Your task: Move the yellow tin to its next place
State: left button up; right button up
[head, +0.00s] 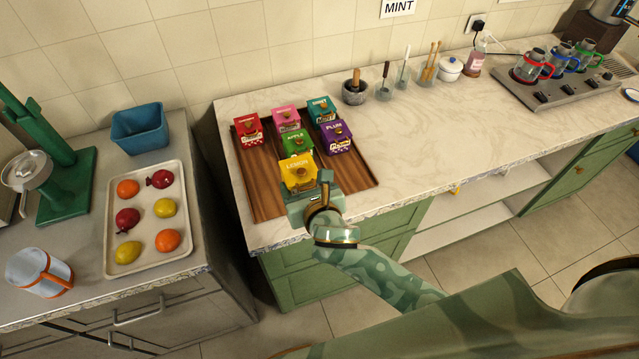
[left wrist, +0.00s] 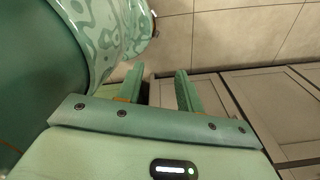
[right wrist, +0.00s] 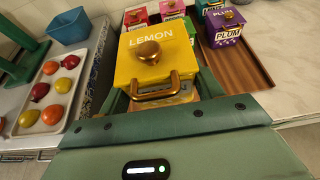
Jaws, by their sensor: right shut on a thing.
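The yellow tin (head: 297,173), labelled LEMON, is at the front of the wooden tray (head: 262,200). In the right wrist view the yellow tin (right wrist: 155,58) shows its brass knob and front handle, upright and close in front of my right gripper (right wrist: 160,100). My right gripper (head: 312,190) is shut on the tin from its front side. I cannot tell whether the tin touches the tray. My left gripper (left wrist: 160,92) is open and empty, its two fingers apart, over the floor beside grey cabinets.
Red (head: 248,130), pink (head: 285,118), teal (head: 322,110), green (head: 291,142) and purple (head: 336,137) tins stand behind the yellow one on the tray. The tray's front left and front right are bare. A fruit tray (head: 146,262) lies on the left counter, past a gap.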

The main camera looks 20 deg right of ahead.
jog(key=w+d+f, duration=0.1)
jog(key=w+d, duration=0.1)
jog(key=shift+w+f, duration=0.35)
jog(key=w+f+b, duration=0.1)
jog(key=w+d+f, duration=0.1)
jog(key=f, duration=0.1)
jog(key=w+d+f+b, duration=0.1)
jog(key=shift+f+b, duration=0.2)
jog(key=shift+b, duration=0.15)
jog(key=shift+w+f, duration=0.35)
jog(key=shift+f, duration=0.05)
jog(key=f+b, duration=0.1)
jog(key=f, duration=0.1)
jog(key=f+b, duration=0.1)
jog(key=shift+w+d+f+b, duration=0.2)
jog(key=shift+d+f+b, duration=0.1)
jog(key=shift+f, duration=0.1)
jog(key=shift+a+r, duration=0.1)
jog(key=shift+r, duration=0.05)
